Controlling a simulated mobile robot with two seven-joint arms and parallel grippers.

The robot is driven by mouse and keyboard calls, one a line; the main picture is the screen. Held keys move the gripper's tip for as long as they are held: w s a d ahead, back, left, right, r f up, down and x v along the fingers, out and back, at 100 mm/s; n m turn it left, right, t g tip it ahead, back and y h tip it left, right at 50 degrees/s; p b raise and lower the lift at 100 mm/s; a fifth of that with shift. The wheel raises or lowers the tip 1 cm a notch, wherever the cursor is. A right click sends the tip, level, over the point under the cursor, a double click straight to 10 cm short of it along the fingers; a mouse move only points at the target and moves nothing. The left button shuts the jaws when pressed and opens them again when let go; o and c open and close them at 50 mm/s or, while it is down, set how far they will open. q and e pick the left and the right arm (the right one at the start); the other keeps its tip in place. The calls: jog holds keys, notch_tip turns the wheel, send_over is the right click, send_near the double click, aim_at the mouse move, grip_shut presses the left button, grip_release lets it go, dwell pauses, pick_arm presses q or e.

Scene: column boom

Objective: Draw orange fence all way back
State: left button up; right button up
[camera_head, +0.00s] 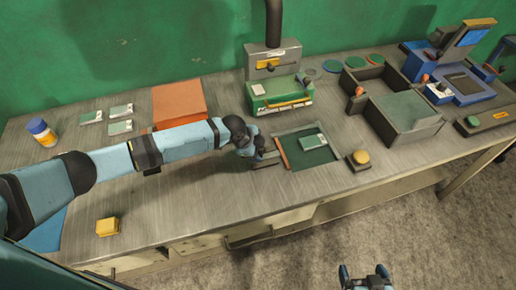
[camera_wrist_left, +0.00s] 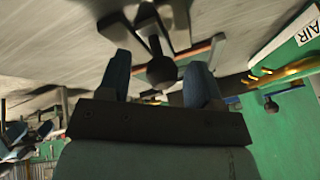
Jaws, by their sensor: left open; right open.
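The orange fence (camera_head: 282,153) is a thin bar along the left edge of a dark green recessed plate (camera_head: 309,158) on the bench. A pale card (camera_head: 313,141) lies on that plate. My left gripper (camera_head: 268,157) is open, low beside the fence on its left. In the left wrist view, a dark ball knob (camera_wrist_left: 161,72) on a stem shows between the open fingers (camera_wrist_left: 160,88); I cannot tell whether they touch it. An orange strip (camera_wrist_left: 196,51) lies just beyond. My right gripper (camera_head: 366,277) is open and empty, in front of the bench over the floor.
A green-and-grey press (camera_head: 280,91) stands behind the plate. A yellow button box (camera_head: 358,160) is to its right. An orange block (camera_head: 179,102) stands behind my left arm. Grey bins (camera_head: 408,107) and a blue machine (camera_head: 461,84) are further right. The front left bench holds a yellow block (camera_head: 107,226).

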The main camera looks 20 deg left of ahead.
pick_arm(q)
jog(key=shift+d+r, duration=0.1)
jog(key=shift+r, duration=0.25)
jog(key=b+v, duration=0.1)
jog(key=v, duration=1.2)
jog(key=shift+s+a, duration=0.2)
jog(key=shift+a, duration=0.05)
